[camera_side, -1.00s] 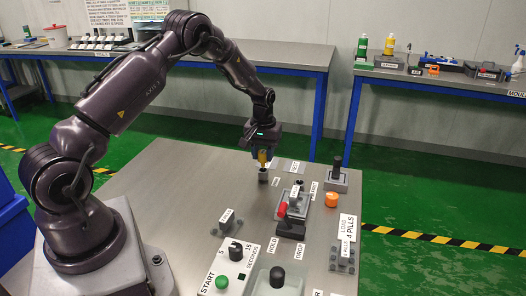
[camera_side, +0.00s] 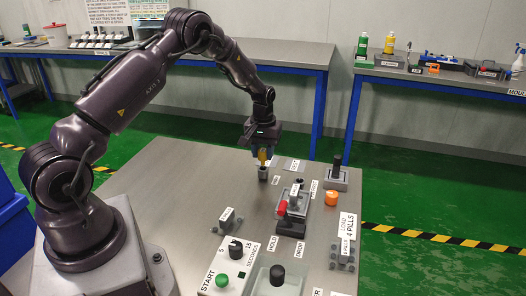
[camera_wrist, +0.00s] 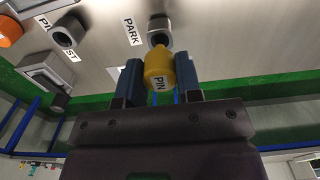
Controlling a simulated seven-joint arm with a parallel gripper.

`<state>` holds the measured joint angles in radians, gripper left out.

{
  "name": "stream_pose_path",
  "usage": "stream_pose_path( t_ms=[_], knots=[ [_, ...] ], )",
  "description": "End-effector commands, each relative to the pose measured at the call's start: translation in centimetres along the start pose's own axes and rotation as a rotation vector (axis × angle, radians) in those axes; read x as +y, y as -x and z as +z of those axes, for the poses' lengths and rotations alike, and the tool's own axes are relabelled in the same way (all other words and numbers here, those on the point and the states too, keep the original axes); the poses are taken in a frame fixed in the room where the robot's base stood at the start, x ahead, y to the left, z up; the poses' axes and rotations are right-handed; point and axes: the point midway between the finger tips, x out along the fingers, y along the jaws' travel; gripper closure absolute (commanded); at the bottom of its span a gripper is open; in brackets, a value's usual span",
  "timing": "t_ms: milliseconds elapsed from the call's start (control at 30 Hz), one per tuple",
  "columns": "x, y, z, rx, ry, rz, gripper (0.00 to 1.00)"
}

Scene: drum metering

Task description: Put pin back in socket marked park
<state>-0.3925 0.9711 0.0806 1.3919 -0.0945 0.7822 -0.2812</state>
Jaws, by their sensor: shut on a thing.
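A yellow pin (camera_wrist: 158,66) with a "PIN" label is held between the two blue fingers of my gripper (camera_wrist: 160,85). In the side view my gripper (camera_side: 263,148) is at the far part of the metal table, shut on the pin (camera_side: 263,156). The grey park socket (camera_wrist: 159,33), beside a "PARK" label (camera_wrist: 131,32), is at the pin's tip in the wrist view. In the side view the socket (camera_side: 263,173) stands directly below the pin. The tip's contact with the socket, or depth in it, is hard to tell.
A second grey socket (camera_wrist: 68,31) stands left of the park socket in the wrist view. A block with a black upright handle (camera_side: 337,173), an orange cap (camera_side: 331,198) and a red-ended clamp (camera_side: 283,207) are to the right. The table's left part is clear.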

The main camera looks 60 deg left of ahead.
Motion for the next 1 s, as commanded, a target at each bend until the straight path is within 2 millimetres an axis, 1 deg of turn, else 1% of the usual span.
stream_pose_path(
  t_ms=[367,1000],
  knots=[
    [0.0,-0.2,0.0,0.0,0.0,0.0,1.0],
    [0.0,-1.8,0.0,0.0,0.0,0.0,1.0]
  ],
)
